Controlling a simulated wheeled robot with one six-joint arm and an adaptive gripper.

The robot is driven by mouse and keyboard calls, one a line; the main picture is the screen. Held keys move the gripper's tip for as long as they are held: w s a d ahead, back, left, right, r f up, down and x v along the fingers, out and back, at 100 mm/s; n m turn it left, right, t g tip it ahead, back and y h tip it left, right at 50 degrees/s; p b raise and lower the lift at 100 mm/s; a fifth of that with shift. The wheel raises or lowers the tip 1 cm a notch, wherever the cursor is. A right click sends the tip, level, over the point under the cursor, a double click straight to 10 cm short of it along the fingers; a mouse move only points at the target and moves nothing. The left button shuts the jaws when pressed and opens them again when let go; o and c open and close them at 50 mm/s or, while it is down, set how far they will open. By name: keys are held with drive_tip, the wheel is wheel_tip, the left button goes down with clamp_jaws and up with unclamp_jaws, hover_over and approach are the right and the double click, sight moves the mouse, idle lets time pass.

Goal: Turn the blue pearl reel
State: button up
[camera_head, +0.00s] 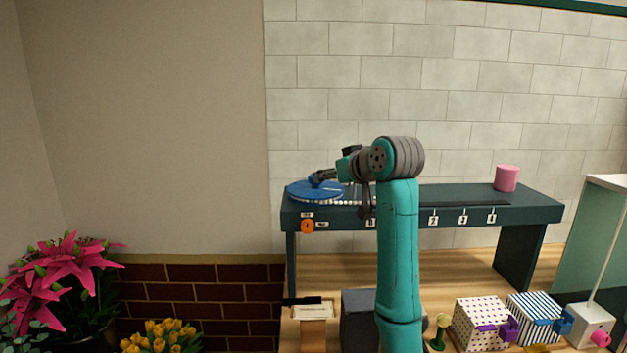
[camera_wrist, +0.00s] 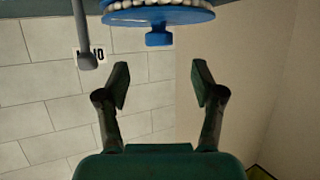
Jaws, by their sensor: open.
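The blue pearl reel (camera_head: 303,192) is a flat blue disc with white pearls along its rim, at the left end of the dark teal raised bench. In the wrist view the reel (camera_wrist: 185,16) is at the top, with a small blue knob (camera_wrist: 158,39) sticking out from its face. My gripper (camera_wrist: 162,82) is open and empty. The knob is beyond the fingertips, roughly centred between them, with a visible gap. In the head view my gripper (camera_head: 325,175) is just over the reel, and my arm hides part of the bench to its right.
The bench (camera_head: 525,207) carries number labels, an orange knob (camera_head: 307,226) and a pink cylinder (camera_head: 507,178). A grey post (camera_wrist: 86,42) stands beside the reel in the wrist view. Patterned boxes (camera_head: 482,325) sit lower right; pink flowers (camera_head: 65,265) and yellow flowers (camera_head: 160,335) lower left.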

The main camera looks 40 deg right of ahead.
sight(316, 185)
drive_tip(key=x, duration=0.8)
clamp_jaws()
